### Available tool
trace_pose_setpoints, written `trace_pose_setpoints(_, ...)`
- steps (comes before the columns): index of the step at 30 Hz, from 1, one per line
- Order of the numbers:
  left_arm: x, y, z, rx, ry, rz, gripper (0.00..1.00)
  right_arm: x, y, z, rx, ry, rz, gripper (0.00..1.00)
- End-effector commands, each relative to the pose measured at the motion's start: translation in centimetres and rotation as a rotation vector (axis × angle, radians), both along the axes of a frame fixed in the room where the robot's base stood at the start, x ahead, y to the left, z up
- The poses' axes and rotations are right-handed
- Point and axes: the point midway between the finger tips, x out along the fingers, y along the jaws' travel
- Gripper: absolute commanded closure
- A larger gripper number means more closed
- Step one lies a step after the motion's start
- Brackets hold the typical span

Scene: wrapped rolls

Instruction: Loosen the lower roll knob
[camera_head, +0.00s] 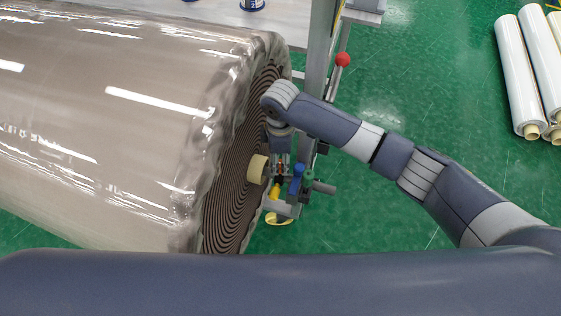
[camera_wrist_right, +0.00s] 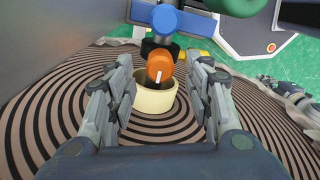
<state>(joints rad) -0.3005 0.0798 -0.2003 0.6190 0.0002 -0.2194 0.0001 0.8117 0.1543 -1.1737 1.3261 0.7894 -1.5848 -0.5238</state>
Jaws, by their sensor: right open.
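The big wrapped roll (camera_head: 110,110) fills the left of the head view, its spiral-layered end facing right with a cream core (camera_head: 257,169). My right gripper (camera_head: 281,165) is in front of that end, by the core. In the right wrist view an orange knob (camera_wrist_right: 160,68) with a white mark lies between the open fingers of the right gripper (camera_wrist_right: 163,75), with the cream core (camera_wrist_right: 155,98) behind it. I cannot tell whether the fingers touch the knob. A blue knob (camera_wrist_right: 165,20) is just above it in that view. My left gripper is out of view.
A metal post and a lever with a red ball (camera_head: 343,59) stand beside the roll end. A green knob (camera_head: 307,199) and bracket sit close to my right gripper. White rolls (camera_head: 522,80) lie at the far right. The green floor between is clear.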

Motion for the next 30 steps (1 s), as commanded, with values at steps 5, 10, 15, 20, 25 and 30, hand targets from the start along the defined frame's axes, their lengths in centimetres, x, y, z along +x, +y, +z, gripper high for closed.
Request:
trace_pose_setpoints(5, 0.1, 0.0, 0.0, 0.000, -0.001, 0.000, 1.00, 0.1, 0.1, 4.1, 0.003, -0.004, 0.001, 0.53)
trace_pose_setpoints(10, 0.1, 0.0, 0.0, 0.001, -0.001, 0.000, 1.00, 0.1, 0.1, 6.8, 0.002, -0.002, 0.001, 0.53)
trace_pose_setpoints(15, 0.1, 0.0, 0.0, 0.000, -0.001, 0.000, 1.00, 0.1, 0.0, 8.1, 0.001, -0.001, 0.000, 0.53)
trace_pose_setpoints(20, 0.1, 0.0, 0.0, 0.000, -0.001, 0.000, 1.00, 0.0, 0.0, 8.3, 0.000, 0.000, 0.000, 0.53)
trace_pose_setpoints(25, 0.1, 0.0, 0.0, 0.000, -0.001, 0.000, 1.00, 0.0, 0.0, 8.3, 0.000, 0.000, 0.000, 0.53)
trace_pose_setpoints(30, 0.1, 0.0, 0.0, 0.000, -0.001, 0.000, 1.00, 0.0, 0.0, 8.3, 0.000, 0.000, 0.000, 0.53)
